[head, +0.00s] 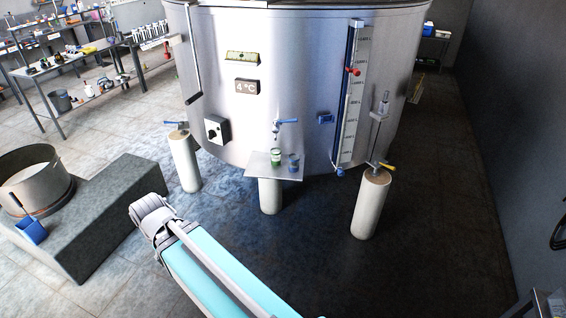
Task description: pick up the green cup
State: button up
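The green cup (276,157) is small in the head view. It stands upright on a pale square plate (262,172) in front of the large steel tank, a little below a blue-handled tap (281,124). A blue cup (293,162) stands close to its right. My arm reaches in from the bottom of the picture, with a teal link and a grey joint to the left of and nearer than the plate. I cannot make out my gripper's fingers in this view. The arm parts in view are well apart from the cup.
The steel tank (280,60) fills the back. White pillars stand at left (185,162) and right (370,205) of the plate, with another under it. A dark block (110,215) with a round vat (30,180) is at left. The floor right of the arm is clear.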

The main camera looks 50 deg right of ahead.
aim_at(275, 152)
jog(key=z, duration=2.15)
jog(key=i, duration=1)
jog(key=z, duration=0.05)
